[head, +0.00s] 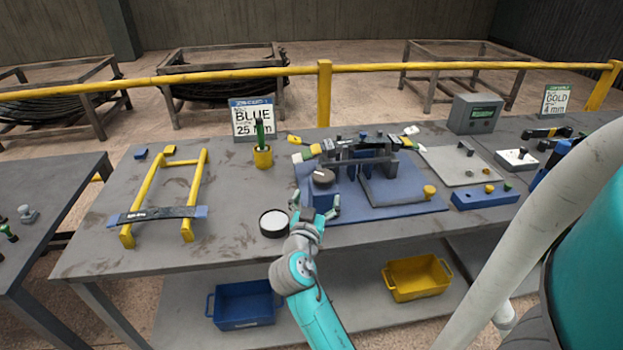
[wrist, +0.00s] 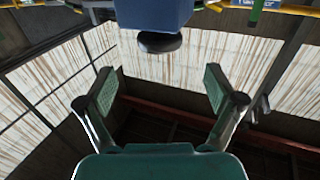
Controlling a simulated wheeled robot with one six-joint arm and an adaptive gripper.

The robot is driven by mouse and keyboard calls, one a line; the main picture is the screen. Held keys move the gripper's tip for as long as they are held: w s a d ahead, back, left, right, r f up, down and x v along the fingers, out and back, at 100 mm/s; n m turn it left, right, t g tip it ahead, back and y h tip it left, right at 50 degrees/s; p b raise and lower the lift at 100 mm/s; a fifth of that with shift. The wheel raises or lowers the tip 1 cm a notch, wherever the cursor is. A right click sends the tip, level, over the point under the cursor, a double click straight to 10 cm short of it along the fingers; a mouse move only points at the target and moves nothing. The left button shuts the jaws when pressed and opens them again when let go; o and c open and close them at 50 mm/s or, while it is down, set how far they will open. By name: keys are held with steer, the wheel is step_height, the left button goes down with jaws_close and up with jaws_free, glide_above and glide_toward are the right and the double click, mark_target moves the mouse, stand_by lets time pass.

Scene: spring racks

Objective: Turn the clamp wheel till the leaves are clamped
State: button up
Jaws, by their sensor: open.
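The clamp fixture stands on a blue base plate (head: 410,208) on the table. A dark round wheel (head: 323,177) with a light mark on top sits at its front left. Dark leaves (head: 360,143) lie across the fixture's top; I cannot tell how tightly they are held. My gripper (head: 316,206) is open just in front of and below the wheel, its fingers spread. In the wrist view, a dark round disc (wrist: 159,42), seemingly the wheel, shows under a blue block (wrist: 152,12), beyond the open, empty fingers. No contact shows.
A black-and-white round pot (head: 274,223) stands close left of my gripper. A yellow stand (head: 187,235) holds a dark leaf with blue ends at the left. A yellow cup (head: 263,157) stands behind. A yellow rail (head: 220,77) runs behind the table.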

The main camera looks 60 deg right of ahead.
mark_target(326, 170)
steer(key=x, duration=1)
steer(key=c, duration=1.2)
